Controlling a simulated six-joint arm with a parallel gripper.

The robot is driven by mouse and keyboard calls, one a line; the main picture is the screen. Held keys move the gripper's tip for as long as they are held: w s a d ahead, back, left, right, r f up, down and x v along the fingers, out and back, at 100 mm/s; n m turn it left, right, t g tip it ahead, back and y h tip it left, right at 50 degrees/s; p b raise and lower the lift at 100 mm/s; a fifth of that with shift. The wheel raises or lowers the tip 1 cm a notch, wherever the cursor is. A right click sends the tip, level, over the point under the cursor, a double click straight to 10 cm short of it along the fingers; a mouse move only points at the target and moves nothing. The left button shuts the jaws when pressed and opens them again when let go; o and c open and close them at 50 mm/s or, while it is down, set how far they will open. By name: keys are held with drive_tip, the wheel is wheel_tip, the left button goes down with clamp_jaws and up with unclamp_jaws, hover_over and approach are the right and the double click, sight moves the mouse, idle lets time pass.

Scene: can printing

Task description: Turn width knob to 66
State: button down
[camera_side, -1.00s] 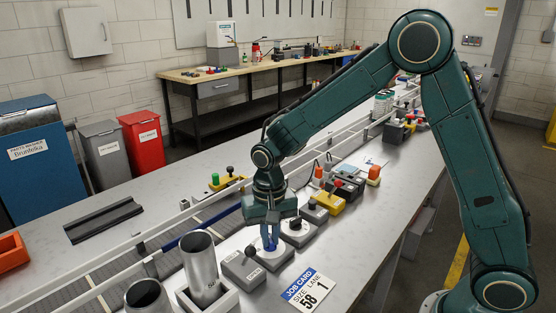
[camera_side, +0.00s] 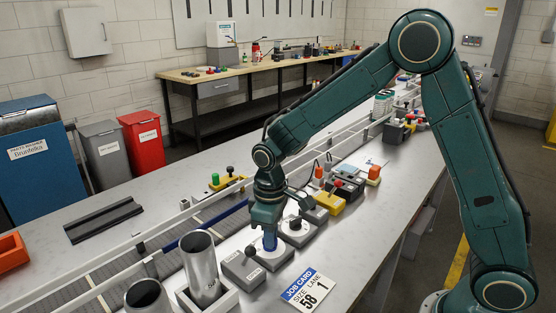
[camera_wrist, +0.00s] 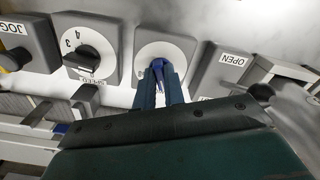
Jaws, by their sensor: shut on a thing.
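The speed dial (camera_wrist: 88,54) is beside the held knob. An OPEN box (camera_wrist: 226,69) stands on the other side. A metal can (camera_side: 200,268) stands in a white holder at the front. Rails run behind the controls. The bench's right front is clear.

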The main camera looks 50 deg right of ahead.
drive_tip(key=n, duration=0.7)
drive_tip(key=shift+w, duration=0.15)
idle(0.3)
drive_tip(key=c, duration=1.5)
unclamp_jaws()
drive_tip(key=shift+r, duration=0.1)
drive_tip(key=shift+r, duration=6.85)
